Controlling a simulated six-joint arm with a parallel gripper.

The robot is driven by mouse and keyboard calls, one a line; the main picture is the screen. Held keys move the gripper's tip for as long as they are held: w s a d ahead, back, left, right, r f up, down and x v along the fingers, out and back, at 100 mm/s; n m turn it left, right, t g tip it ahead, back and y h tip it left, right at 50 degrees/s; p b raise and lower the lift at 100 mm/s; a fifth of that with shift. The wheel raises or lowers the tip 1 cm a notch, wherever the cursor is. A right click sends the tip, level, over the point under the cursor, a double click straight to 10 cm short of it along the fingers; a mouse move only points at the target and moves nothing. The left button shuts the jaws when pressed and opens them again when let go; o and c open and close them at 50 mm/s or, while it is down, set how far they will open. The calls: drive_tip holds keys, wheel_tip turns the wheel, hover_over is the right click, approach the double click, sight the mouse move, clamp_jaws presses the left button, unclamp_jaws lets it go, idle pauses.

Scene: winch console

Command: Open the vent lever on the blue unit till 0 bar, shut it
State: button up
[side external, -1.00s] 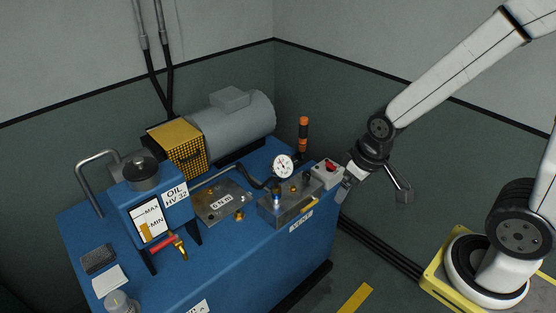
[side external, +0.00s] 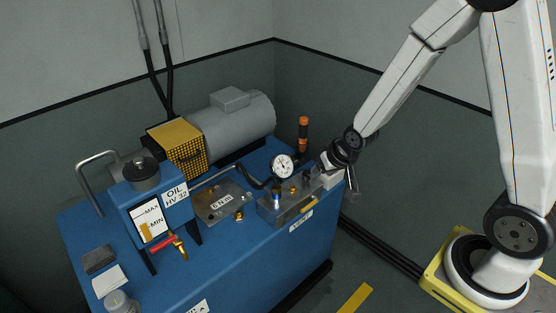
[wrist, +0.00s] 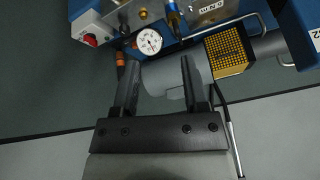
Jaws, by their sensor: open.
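The blue unit (side external: 250,250) carries a metal valve block (side external: 280,207). The vent lever (side external: 309,205) is a short yellow handle low on the block's front, above a white label. I cannot make it out in the wrist view. A round white gauge (side external: 283,167) stands above the block and also shows in the wrist view (wrist: 149,41); its reading is too small to tell.
A switch box with a red button (wrist: 90,40) is close by my gripper. An orange-and-black upright handle (side external: 303,134) rises behind the gauge. A grey motor (side external: 235,122), yellow mesh guard (side external: 178,150) and oil tank with a red-handled tap (side external: 167,244) stand left. Space in front is clear.

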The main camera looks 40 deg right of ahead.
drive_tip(key=w+d+f+m+t, duration=0.3)
drive_tip(key=w+f, duration=0.1)
drive_tip(key=f, duration=0.3)
drive_tip(key=w+d+f+m+t, duration=0.2)
drive_tip(key=w+d+f+m, duration=0.15)
drive_tip(key=f, duration=0.35)
drive_tip(key=s+f+m+t, duration=0.2)
drive_tip(key=f+m, duration=0.1)
drive_tip(key=f, duration=0.3)
drive_tip(key=s+d+f+m+t, duration=0.1)
drive_tip(key=s+f+m+t, duration=0.2)
drive_tip(key=f, duration=0.3)
drive_tip(key=shift+s+d+f+m, duration=0.25)
drive_tip(key=shift+s+m, duration=0.1)
drive_tip(key=shift+m, duration=0.4)
drive_tip(key=shift+x, duration=3.85)
drive_tip(key=shift+a, duration=0.1)
clamp_jaws()
